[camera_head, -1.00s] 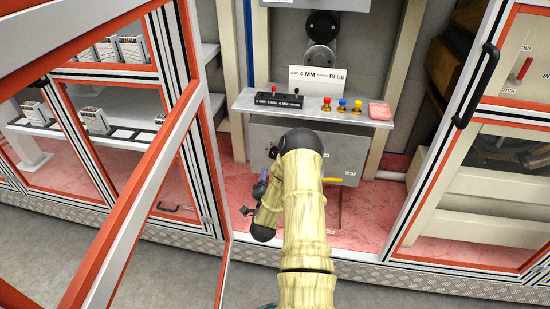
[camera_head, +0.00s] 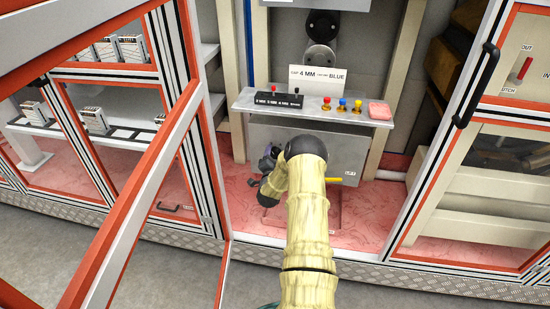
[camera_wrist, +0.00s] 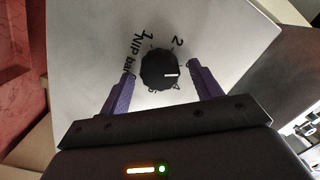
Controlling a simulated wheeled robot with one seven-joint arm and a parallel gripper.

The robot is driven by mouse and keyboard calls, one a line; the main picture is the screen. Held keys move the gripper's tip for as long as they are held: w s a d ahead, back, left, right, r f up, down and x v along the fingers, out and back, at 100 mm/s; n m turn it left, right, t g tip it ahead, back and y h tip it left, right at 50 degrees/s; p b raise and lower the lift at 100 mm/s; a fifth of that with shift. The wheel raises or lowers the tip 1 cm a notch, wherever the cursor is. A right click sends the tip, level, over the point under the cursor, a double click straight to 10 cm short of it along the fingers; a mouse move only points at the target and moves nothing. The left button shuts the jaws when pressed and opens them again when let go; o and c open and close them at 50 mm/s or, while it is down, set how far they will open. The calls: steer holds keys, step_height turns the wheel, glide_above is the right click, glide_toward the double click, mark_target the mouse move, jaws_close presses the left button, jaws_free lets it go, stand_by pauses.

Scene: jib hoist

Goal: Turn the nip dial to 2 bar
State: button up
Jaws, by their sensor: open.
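The nip dial (camera_wrist: 159,70) is a round black knob on a pale panel (camera_wrist: 85,45) in the wrist view. The panel carries "NIP bar" lettering and numbers around the knob. The knob's white mark points right, between the 2 (camera_wrist: 177,41) and the 4 (camera_wrist: 177,87). My gripper (camera_wrist: 160,73) has its purple fingers open, one on each side of the knob. I cannot tell whether they touch it. In the head view my gripper (camera_head: 268,160) is at the front panel (camera_head: 345,150) under the shelf; I cannot make out the dial there.
Above the panel, a grey shelf (camera_head: 240,101) holds a black switch box (camera_head: 278,101), coloured buttons (camera_head: 342,104) and a sign (camera_head: 318,78). A yellow lever (camera_head: 333,180) sticks out right of my arm. An open red-and-white framed door (camera_head: 135,195) stands close on the left.

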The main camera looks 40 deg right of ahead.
steer(key=c, duration=1)
steer(key=shift+n, duration=0.5)
steer(key=n+b, duration=0.1)
steer(key=n, duration=0.3)
steer(key=shift+r+g, duration=0.15)
steer(key=shift+g, duration=0.15)
steer(key=n+b, duration=0.1)
steer(key=n, duration=0.4)
steer(key=shift+w+a, duration=0.1)
steer(key=shift+g, duration=0.3)
